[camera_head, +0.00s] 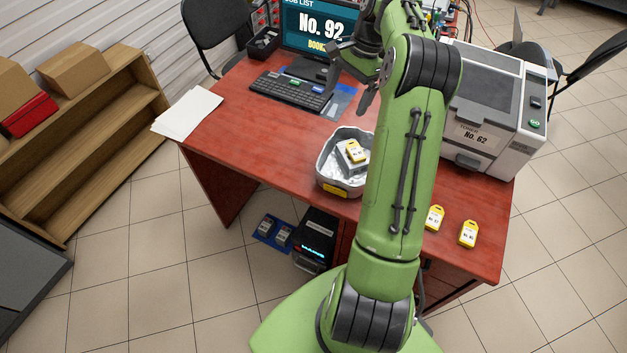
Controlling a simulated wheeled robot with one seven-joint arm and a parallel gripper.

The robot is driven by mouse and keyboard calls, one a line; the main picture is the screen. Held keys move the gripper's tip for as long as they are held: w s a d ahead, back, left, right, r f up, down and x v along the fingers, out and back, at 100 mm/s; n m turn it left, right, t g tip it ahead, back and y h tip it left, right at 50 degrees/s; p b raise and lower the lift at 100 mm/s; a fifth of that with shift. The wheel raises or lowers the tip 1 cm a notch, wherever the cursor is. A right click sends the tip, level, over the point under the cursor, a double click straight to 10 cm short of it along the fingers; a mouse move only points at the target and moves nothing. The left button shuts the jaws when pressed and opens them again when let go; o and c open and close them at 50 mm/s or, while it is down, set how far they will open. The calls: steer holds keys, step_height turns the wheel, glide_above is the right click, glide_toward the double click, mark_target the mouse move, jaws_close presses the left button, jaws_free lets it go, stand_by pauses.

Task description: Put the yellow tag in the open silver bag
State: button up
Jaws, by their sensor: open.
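An open silver bag (332,173) sits in a grey bin (325,182) with a yellow label near the desk's front edge. A yellow tag (355,147) with a white face lies at the bag's mouth, on top of a greyish item; I cannot tell how deep it rests. Two more yellow tags, one (434,217) beside my arm and one (468,234) farther right, lie apart on the desk's front right. My gripper (348,97) is open and empty above the desk, behind the bin and near the keyboard. My arm hides the desk just right of the bin.
The red desk (255,130) carries a keyboard (290,90), a monitor (318,28), and papers (187,110) at left. A grey toner machine (490,110) stands at right. A wooden shelf (100,130) is left of the desk. The desk left of the bin is clear.

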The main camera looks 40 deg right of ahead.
steer(key=s+a+r+n+t+h, duration=0.1)
steer(key=s+a+r+n, duration=0.25)
steer(key=a, duration=0.35)
steer(key=s+a+r+n+h, duration=0.1)
steer(key=s+a+r+n, duration=0.2)
steer(key=a, duration=0.4)
steer(key=s+a+r+n+t+h, duration=0.1)
steer(key=a+r+n, duration=0.2)
steer(key=a+r, duration=0.3)
steer(key=s+a+f+n+t, duration=0.1)
steer(key=s+a+f+n, duration=0.1)
steer(key=s, duration=0.5)
steer(key=s+a+f+n+t, duration=0.2)
steer(key=s+a+n, duration=0.3)
steer(key=s, duration=0.3)
steer(key=shift+s+a, duration=0.15)
steer(key=shift+a, duration=0.4)
steer(key=shift+f, duration=0.1)
